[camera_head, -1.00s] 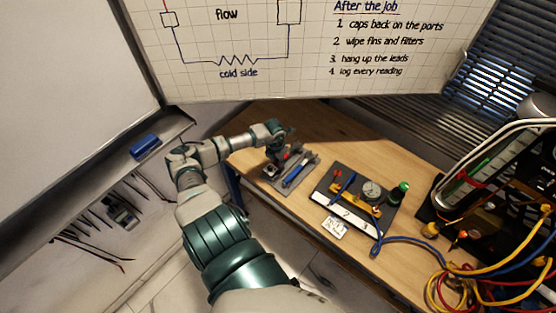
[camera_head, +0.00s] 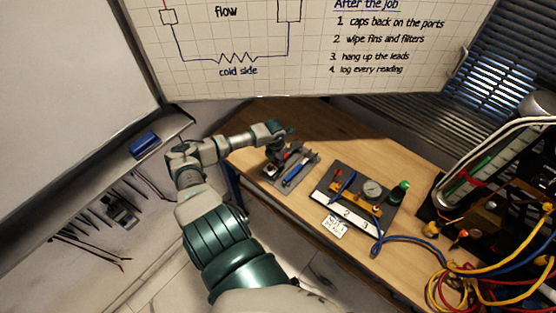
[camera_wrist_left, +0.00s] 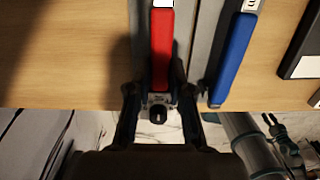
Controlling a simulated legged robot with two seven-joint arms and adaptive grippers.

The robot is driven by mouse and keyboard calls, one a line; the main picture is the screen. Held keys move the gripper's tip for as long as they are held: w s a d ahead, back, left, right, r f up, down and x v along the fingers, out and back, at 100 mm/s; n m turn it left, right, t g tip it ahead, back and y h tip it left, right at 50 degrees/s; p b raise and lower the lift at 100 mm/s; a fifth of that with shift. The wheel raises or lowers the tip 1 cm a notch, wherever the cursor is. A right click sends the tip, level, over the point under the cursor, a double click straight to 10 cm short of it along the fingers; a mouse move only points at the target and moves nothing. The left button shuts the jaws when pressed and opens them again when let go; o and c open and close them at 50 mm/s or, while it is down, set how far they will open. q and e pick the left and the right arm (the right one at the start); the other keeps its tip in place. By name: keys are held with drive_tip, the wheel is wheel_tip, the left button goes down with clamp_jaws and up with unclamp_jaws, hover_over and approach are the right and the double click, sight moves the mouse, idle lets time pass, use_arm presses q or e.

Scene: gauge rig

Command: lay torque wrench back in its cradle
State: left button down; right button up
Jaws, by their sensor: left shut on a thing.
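My left gripper (camera_head: 277,155) is at the grey tray (camera_head: 311,160) on the left part of the bench. It is shut on a red-handled tool, which I take as the torque wrench. In the left wrist view the red handle (camera_wrist_left: 161,50) lies between the fingers of my gripper (camera_wrist_left: 158,112), with a dark round knob at its near end. The cradle under it is mostly hidden, and I cannot tell whether the wrench touches it. A blue-handled tool (camera_head: 296,173) lies beside it; it also shows in the left wrist view (camera_wrist_left: 232,58). My right gripper is out of view.
Right of the tray is a dark board with a gauge (camera_head: 372,189), yellow fittings and a white numbered strip. Hoses (camera_head: 470,285) crowd the right side. Bare wood (camera_head: 320,135) lies behind the tray.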

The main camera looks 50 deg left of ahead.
use_arm(q)
drive_tip(key=shift+f, duration=0.35)
drive_tip(key=c, duration=1)
unclamp_jaws()
drive_tip(key=r, duration=0.8)
drive_tip(key=s+r, duration=0.1)
drive_tip(key=r, duration=0.3)
drive_tip(key=shift+d, duration=0.1)
drive_tip(key=shift+f, duration=0.1)
